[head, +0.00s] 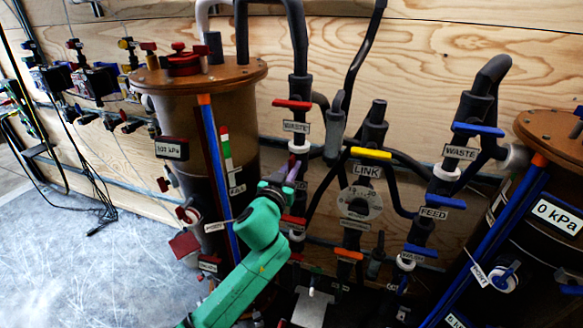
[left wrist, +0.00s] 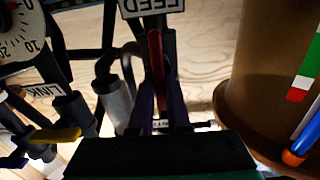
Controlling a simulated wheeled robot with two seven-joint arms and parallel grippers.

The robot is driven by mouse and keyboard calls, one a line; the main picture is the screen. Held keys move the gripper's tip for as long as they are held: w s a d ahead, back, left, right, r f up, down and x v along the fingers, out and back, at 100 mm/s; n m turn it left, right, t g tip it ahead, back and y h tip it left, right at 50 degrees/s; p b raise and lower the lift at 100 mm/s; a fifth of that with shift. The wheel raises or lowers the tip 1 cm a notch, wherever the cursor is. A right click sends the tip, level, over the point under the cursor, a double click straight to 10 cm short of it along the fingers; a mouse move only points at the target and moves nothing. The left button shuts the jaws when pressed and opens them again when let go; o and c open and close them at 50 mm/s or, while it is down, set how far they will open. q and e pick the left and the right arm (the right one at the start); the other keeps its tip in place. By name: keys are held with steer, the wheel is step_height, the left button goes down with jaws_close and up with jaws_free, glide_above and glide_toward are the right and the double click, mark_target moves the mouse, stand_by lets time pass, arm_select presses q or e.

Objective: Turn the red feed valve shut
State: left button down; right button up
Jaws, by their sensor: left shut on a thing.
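The red feed valve handle (left wrist: 156,58) shows in the left wrist view as a narrow red bar beside a FEED label (left wrist: 152,6). My left gripper (left wrist: 160,108) has its purple fingers closed on this handle, one on each side. In the head view my green left arm reaches up from the bottom, and my left gripper (head: 290,174) is at the left pipe column, below the red WASTE handle (head: 292,104). There the gripper covers most of the feed valve and its label. How far the handle is turned is hard to tell. My right gripper is out of view.
A brown filter tank (head: 172,110) with a wooden lid stands left of the arm. A yellow LINK handle (head: 371,153) and round gauge (head: 360,203) are to the right. Blue valve handles (head: 445,201) and another tank stand further right.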

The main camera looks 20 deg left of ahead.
arm_select(q)
steer(key=m, duration=0.3)
steer(key=m+p, duration=0.1)
steer(key=shift+d+m, duration=0.3)
steer(key=shift+m, duration=0.1)
steer(key=shift+d+f+m+p, duration=0.1)
steer(key=shift+f+m+p, duration=0.2)
steer(key=shift+m, duration=1.85)
steer(key=shift+d+f+m+p, duration=0.2)
steer(key=shift+m+p, duration=0.1)
steer(key=shift+m, duration=1.8)
steer(key=shift+d+f+m+p, duration=0.1)
steer(key=shift+f+m+p, duration=0.2)
steer(key=shift+m, duration=1.85)
steer(key=c, duration=0.9)
jaws_free()
steer(key=shift+r, duration=0.1)
